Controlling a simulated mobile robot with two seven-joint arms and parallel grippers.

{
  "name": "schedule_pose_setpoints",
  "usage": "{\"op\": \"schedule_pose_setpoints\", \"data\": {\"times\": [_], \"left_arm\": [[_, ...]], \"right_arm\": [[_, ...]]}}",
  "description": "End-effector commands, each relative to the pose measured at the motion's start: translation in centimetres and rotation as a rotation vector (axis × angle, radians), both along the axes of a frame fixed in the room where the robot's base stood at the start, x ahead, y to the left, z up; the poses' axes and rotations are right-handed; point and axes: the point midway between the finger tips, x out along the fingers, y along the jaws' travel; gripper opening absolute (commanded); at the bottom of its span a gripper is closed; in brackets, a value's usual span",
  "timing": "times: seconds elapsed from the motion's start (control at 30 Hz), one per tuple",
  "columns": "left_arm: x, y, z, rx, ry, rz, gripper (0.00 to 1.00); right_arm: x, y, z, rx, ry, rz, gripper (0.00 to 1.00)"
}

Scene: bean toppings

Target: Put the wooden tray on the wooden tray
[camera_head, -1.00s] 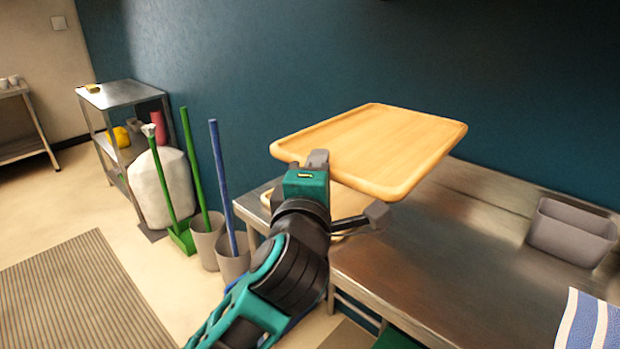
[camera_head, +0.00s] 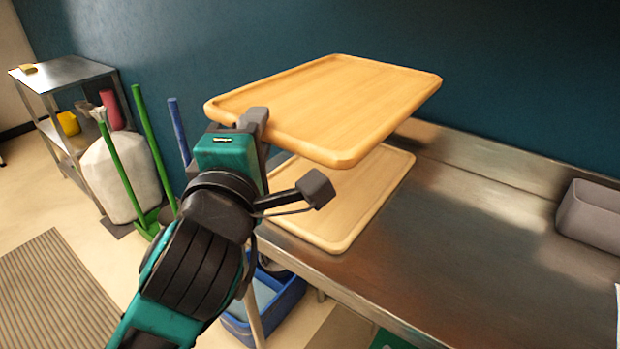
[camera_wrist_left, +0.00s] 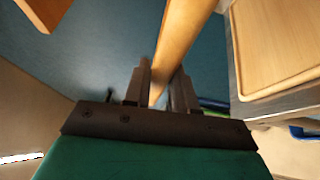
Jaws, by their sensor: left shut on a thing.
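One wooden tray (camera_head: 335,100) is held in the air by my left gripper (camera_head: 258,125), gripped at its near left edge. It looks about level and is above the counter. In the left wrist view the held tray (camera_wrist_left: 182,40) shows edge-on between the fingers of the left gripper (camera_wrist_left: 162,88). A second wooden tray (camera_head: 372,190) lies flat on the metal counter, below the held one. A clear gap shows between the two trays. The held tray hides the lower tray's far left part. The right gripper is not in view.
The metal counter (camera_head: 470,240) is bare to the right of the lower tray. A grey bin (camera_head: 592,215) stands on it at the far right. A blue wall (camera_head: 500,60) is behind. A blue crate (camera_head: 285,305) is below the counter, and brooms and a metal shelf (camera_head: 65,75) are at left.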

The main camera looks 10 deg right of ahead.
Motion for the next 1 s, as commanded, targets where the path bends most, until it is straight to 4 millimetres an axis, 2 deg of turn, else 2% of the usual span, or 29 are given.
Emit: {"op": "schedule_pose_setpoints", "data": {"times": [0.17, 0.3, 0.53, 0.67, 0.8, 0.87, 1.0], "left_arm": [[-0.1, 0.0, -3.6, 0.001, 0.002, -0.002, 0.0], [-0.1, 0.0, -7.4, -0.001, 0.002, -0.001, 0.0], [-0.1, 0.0, -13.1, -0.002, 0.0, -0.001, 0.0], [-0.1, 0.0, -14.9, -0.002, -0.001, -0.002, 0.0], [0.0, 0.0, -15.5, -0.003, -0.004, -0.001, 0.0], [0.0, 0.0, -15.9, -0.003, -0.004, -0.002, 0.0], [-0.1, 0.0, -18.0, -0.002, 0.0, -0.001, 0.0]], "right_arm": [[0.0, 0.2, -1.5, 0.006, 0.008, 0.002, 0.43], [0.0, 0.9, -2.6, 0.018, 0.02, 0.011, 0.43], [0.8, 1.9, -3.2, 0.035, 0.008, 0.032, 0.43], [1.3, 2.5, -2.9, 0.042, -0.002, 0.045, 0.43], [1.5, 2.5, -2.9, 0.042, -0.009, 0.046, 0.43], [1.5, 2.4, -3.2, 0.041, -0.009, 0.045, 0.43], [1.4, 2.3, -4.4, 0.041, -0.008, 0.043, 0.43]]}}
